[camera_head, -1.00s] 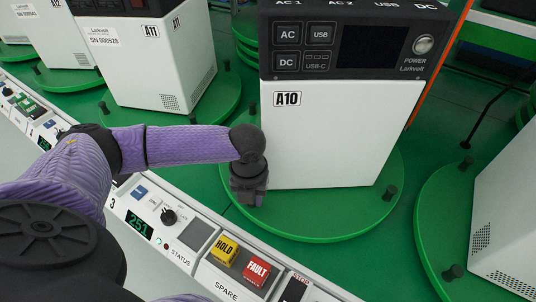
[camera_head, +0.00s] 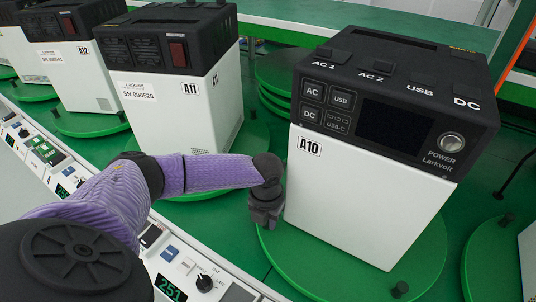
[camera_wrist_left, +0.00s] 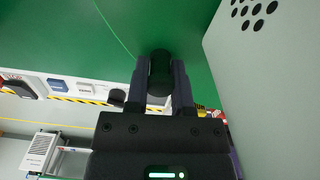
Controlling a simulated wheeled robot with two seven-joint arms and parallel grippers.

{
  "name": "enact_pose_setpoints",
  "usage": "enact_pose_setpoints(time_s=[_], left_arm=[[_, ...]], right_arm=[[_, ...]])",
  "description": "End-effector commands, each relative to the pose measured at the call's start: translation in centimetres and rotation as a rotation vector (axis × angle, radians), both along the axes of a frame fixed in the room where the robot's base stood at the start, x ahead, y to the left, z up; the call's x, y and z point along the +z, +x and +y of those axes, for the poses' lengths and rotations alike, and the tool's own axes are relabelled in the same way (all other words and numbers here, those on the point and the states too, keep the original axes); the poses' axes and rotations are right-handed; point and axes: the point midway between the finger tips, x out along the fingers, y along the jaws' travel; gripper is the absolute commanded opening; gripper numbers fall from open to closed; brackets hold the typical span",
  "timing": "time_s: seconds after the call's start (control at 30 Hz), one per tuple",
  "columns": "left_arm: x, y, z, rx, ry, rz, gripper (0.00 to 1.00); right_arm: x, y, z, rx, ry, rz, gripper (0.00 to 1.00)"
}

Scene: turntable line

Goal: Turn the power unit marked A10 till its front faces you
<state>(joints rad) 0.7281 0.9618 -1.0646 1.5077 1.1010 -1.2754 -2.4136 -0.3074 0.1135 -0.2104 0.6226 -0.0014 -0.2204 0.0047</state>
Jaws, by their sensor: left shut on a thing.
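The power unit A10 (camera_head: 358,200) is a white box with a black top and control panel. It stands on a green turntable (camera_head: 425,262). Its front, with a dark screen, POWER knob and A10 label, shows towards me in the head view, its lower edge slanting down to the right. My left gripper (camera_head: 264,218) is at the turntable's left rim, beside the unit. In the left wrist view the gripper (camera_wrist_left: 160,88) is shut on a dark upright peg (camera_wrist_left: 160,68). A pale wall with vent holes (camera_wrist_left: 258,15) is close on the right. My right gripper is out of view.
Unit A11 (camera_head: 190,110) and other units stand in a row to the left. A control strip (camera_head: 195,262) runs along the near side. Another turntable (camera_head: 492,265) is at the right.

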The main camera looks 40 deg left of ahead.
Motion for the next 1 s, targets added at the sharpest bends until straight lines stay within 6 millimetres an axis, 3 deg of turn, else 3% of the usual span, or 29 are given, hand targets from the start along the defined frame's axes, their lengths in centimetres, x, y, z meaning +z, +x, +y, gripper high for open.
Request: enact_pose_setpoints(time_s=[0.43, 0.47, 0.6, 0.87, 1.0], left_arm=[[0.0, 0.1, 0.1, 0.001, -0.002, -0.001, 0.0], [0.0, 0.1, 0.1, 0.001, -0.002, -0.001, 0.36], [0.0, 0.1, 0.1, 0.001, -0.002, 0.0, 0.64], [0.4, 0.1, 0.1, 0.0, -0.002, -0.001, 0.64], [3.6, 0.2, 0.1, 0.001, -0.001, -0.003, 0.64]], right_arm=[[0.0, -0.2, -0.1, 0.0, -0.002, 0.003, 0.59], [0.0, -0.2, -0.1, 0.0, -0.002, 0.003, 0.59], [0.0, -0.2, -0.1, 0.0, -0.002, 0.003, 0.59], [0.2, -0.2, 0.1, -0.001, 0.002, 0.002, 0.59], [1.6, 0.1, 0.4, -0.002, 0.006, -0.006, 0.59]])
